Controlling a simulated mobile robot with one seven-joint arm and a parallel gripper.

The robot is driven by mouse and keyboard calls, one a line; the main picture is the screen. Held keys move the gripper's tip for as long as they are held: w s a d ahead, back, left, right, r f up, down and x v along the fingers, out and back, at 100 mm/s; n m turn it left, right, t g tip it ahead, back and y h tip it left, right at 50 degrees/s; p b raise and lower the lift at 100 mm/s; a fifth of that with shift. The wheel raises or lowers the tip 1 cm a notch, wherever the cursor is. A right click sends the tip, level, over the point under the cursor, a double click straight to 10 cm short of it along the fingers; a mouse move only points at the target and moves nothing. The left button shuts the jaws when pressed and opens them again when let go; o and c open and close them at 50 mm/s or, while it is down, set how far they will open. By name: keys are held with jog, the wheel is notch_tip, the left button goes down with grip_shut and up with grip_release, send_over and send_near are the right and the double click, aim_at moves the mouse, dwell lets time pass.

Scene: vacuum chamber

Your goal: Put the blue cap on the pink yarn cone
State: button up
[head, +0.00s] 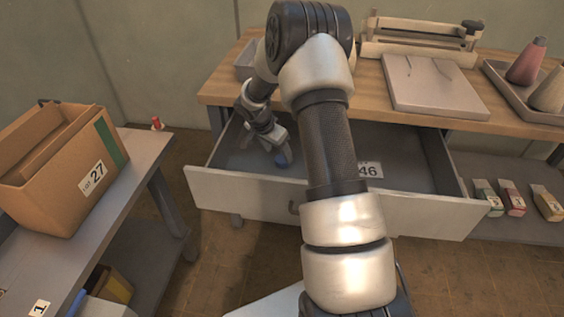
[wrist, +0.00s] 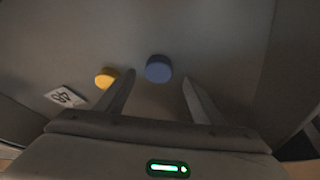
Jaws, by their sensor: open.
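The blue cap (wrist: 158,69) lies on the floor of the open drawer. In the wrist view it shows between and just beyond the fingertips of my open gripper (wrist: 159,80). The gap in height cannot be told. In the head view my gripper (head: 281,152) reaches down into the drawer, and a bit of the blue cap (head: 282,163) shows at its fingers. The pink yarn cone (head: 526,63) stands in a grey tray (head: 508,92) at the right of the wooden bench, its dark grey tip bare of blue.
A yellow cap (wrist: 106,78) lies left of the blue one, near a number label (wrist: 65,97). The drawer's front wall (head: 240,192) rises nearby. A pale cone (head: 550,92) shares the tray. A grey board (head: 437,88) lies on the bench. A carton (head: 62,165) stands at left.

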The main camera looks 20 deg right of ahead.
aim_at(282, 159)
jog(key=x, duration=0.4)
jog(key=shift+s+d+b, duration=0.1)
jog(key=shift+b, duration=0.2)
jog(key=shift+r, duration=0.1)
jog(key=c, duration=1.1)
